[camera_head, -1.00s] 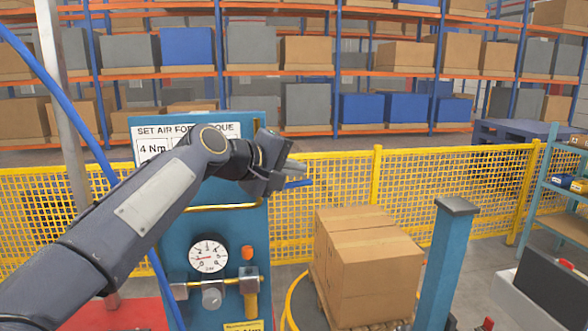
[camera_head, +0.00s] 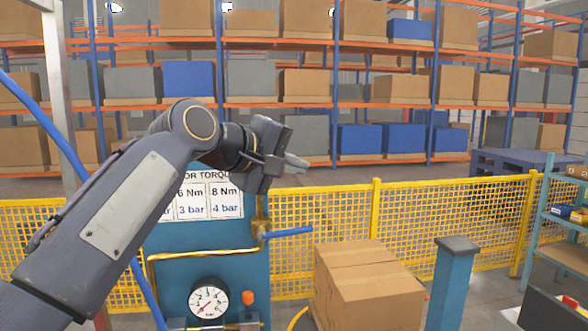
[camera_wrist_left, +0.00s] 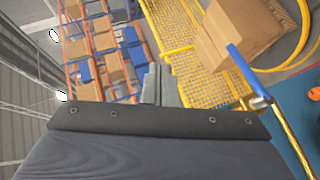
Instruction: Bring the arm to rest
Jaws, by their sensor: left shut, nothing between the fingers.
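My left arm comes in from the left in the head view, bent at a grey joint. Its gripper (camera_head: 297,162) is shut and empty, in the air above and beyond the top of the blue air panel. Its closed fingers also show in the left wrist view (camera_wrist_left: 160,85), with nothing between them. The blue panel (camera_head: 252,270) stands below the arm, and its torque sign (camera_head: 208,203) is partly covered by the arm. A valve with a blue lever (camera_head: 290,231) sits on the panel's yellow pipe, apart from the gripper. My right gripper is not in view.
A round gauge (camera_head: 208,298) is low on the panel. A blue hose (camera_head: 45,130) runs down at the left. Racks fill the back.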

